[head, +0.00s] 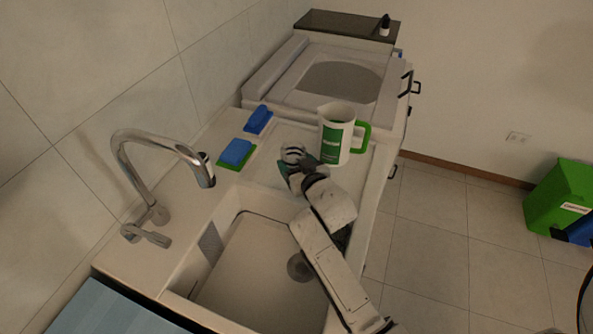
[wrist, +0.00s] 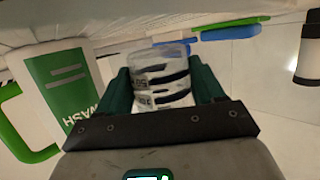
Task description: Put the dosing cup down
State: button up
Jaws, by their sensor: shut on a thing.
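The dosing cup (wrist: 161,82) is a small clear cup with dark bands and markings. In the wrist view it sits between the two dark green fingers of my gripper (wrist: 163,96), which is shut on it. In the head view my gripper (head: 297,167) is over the counter (head: 268,165) just beyond the sink, and the cup (head: 292,153) shows small at its fingertips. I cannot tell whether the cup touches the counter.
A white jug (head: 335,137) with a green label and handle stands close to the right of my gripper. Blue sponges (head: 236,152) (head: 258,119) lie to the left. The sink (head: 262,262) and faucet (head: 150,170) are nearer. A green bin (head: 560,195) stands at right.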

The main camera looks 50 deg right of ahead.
jog(key=shift+s+f, duration=0.1)
jog(key=shift+f, duration=1.25)
jog(key=shift+f, duration=0.2)
jog(key=o, duration=1.1)
jog(key=shift+r, duration=0.2)
